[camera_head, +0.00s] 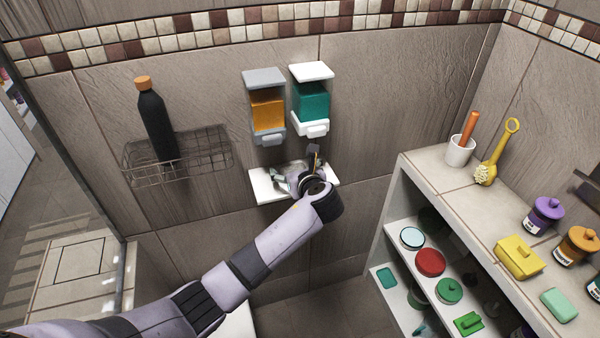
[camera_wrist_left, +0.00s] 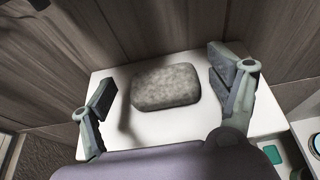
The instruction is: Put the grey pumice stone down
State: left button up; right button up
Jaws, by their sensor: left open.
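The grey pumice stone (camera_wrist_left: 166,87) lies on a small white wall shelf, seen in the left wrist view. My left gripper (camera_wrist_left: 165,95) is open, with one finger on each side of the stone and a gap to both. In the head view my left gripper (camera_head: 298,178) is over the white shelf (camera_head: 262,188), below two dispensers, and the stone is mostly hidden there. The shelf's bare white surface (camera_wrist_left: 165,128) shows around the stone in the wrist view. My right gripper is not in view.
An orange dispenser (camera_head: 267,108) and a teal dispenser (camera_head: 312,101) hang just above the shelf. A wire basket (camera_head: 205,158) with a black bottle (camera_head: 156,122) is to the left. A tiled shelf unit (camera_head: 430,168) with several jars and brushes stands to the right.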

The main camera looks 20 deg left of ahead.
pick_arm(q)
jog(key=v, duration=1.1)
jog(key=shift+s+d, duration=0.2)
jog(key=shift+d, duration=0.05)
notch_tip(320, 180, down, 19)
jog(key=s+a+n+g+h, duration=0.1)
jog(key=s+n+g+h, duration=0.1)
jog(key=n, duration=0.1)
jog(key=s+a+f+n+g+h, duration=0.15)
jog(key=s+f+n, duration=0.35)
jog(key=f, duration=0.6)
jog(key=s+a+f+n+g+h, duration=0.1)
jog(key=s+f+n+g+h, duration=0.15)
jog(key=s+f, duration=0.65)
jog(key=s+a+f+n+g, duration=0.1)
jog(key=s+f+n, duration=0.4)
jog(key=s, duration=0.6)
jog(key=s+a+f+n+g+h, duration=0.1)
jog(key=s+a+f+n, duration=0.2)
jog(key=s, duration=0.9)
jog(key=s+a+f+n+g, duration=0.2)
jog(key=s+f+n, duration=0.6)
jog(key=s+f, duration=0.3)
jog(key=shift+s+f, duration=0.25)
jog(key=shift+s, duration=0.35)
jog(key=shift+a, duration=0.2)
